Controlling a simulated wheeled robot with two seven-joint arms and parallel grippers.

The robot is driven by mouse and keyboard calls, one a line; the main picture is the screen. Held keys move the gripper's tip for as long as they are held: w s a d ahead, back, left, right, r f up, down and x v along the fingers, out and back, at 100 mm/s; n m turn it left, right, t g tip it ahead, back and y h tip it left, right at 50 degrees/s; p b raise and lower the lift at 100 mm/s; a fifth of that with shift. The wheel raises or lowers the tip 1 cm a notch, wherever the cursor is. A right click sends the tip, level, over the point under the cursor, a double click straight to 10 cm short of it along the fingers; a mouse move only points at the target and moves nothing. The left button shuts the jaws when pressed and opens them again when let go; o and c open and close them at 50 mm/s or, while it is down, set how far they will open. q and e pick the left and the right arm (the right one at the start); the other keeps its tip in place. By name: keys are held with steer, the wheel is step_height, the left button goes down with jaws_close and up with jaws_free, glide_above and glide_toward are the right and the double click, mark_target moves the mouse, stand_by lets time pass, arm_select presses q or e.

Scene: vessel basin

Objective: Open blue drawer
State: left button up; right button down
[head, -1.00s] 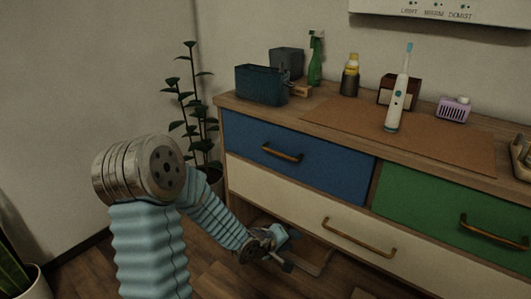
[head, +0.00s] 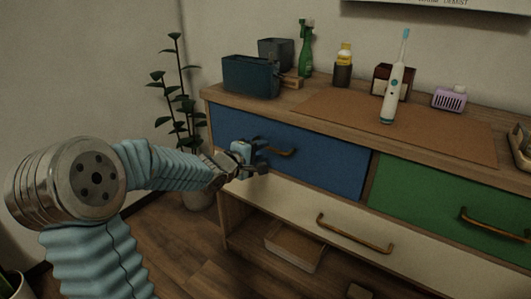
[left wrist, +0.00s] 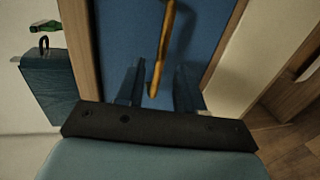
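The blue drawer (head: 320,163) is closed, at the upper left of the cabinet front. Its brass bar handle (head: 284,153) sits near the middle of its face. My left gripper (head: 264,155) is in front of the drawer, at the left end of the handle. In the left wrist view the two fingers (left wrist: 158,86) are spread apart, and the handle (left wrist: 163,45) runs upright in the picture with its lower end in the gap between them. I see no finger pressing on it. The blue drawer face (left wrist: 200,35) fills the background there. My right gripper is not in view.
Below is a cream drawer (head: 310,220) with a brass handle; right is a green drawer (head: 430,205). An open shelf (head: 238,232) lies beneath. On top stand a dark blue bin (head: 250,77), spray bottle (head: 306,50) and toothbrush (head: 394,80). A plant (head: 180,100) stands left.

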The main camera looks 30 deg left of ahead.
arm_select(q)
steer(key=shift+x, duration=1.45)
jaws_close()
